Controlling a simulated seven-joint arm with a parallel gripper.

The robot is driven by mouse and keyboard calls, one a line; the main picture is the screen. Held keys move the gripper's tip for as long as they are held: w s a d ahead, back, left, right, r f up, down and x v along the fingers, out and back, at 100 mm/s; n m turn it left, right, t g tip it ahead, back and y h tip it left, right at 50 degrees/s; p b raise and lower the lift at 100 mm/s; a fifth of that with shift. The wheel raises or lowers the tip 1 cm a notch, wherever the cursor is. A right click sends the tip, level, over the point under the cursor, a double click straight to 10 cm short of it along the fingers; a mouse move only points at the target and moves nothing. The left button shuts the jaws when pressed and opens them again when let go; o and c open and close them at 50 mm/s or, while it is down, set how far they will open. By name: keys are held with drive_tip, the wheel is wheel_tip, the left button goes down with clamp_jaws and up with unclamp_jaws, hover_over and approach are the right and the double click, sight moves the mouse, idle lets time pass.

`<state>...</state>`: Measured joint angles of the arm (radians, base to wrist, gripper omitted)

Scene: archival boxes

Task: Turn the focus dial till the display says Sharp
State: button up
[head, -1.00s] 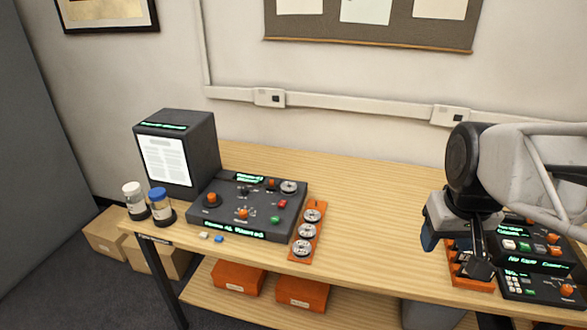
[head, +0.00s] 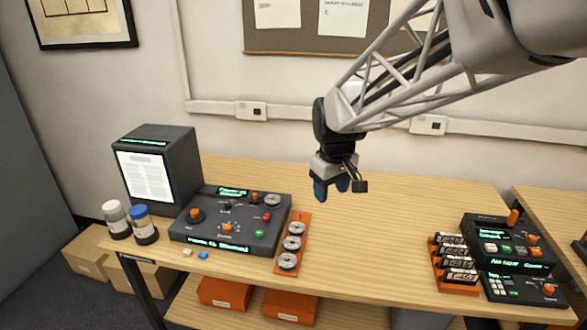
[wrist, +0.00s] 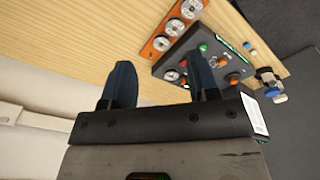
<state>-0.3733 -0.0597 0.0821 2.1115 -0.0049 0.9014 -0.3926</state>
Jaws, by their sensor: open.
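A dark control console (head: 186,234) with green lit displays lies on the left half of the table. It carries several orange-topped dials, and one near its front middle (head: 227,227) may be the focus dial, but its label is too small to read. The front display (head: 220,245) is lit, its text not clearly legible. A dark screen unit (head: 180,160) with a white page stands behind the console. My gripper (head: 332,190) is open and empty, above the table to the right of the console. In the wrist view my blue fingers (wrist: 160,82) are apart, and the console (wrist: 172,62) lies beyond them.
An orange rack of reels (head: 305,218) stands just right of the console. Two capped bottles (head: 141,222) stand at the left edge. Label holders (head: 440,285) and more devices (head: 497,262) sit at the right. The table's middle is clear.

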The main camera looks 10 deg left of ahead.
drive_tip(key=w+a+f+n, duration=0.2)
drive_tip(key=w+a+f, duration=0.2)
drive_tip(key=a, duration=0.5)
drive_tip(key=w+a+f+n, duration=0.2)
drive_tip(key=w+a+f, duration=0.2)
drive_tip(key=a, duration=0.5)
drive_tip(key=n+g, duration=0.1)
drive_tip(key=n, duration=0.3)
hover_over(227, 226)
wheel_tip(227, 226, down, 9)
drive_tip(key=shift+s+f, duration=0.15)
drive_tip(key=shift+f, duration=3.9)
drive_tip(key=shift+c, duration=0.5)
drive_tip(key=c, duration=0.8)
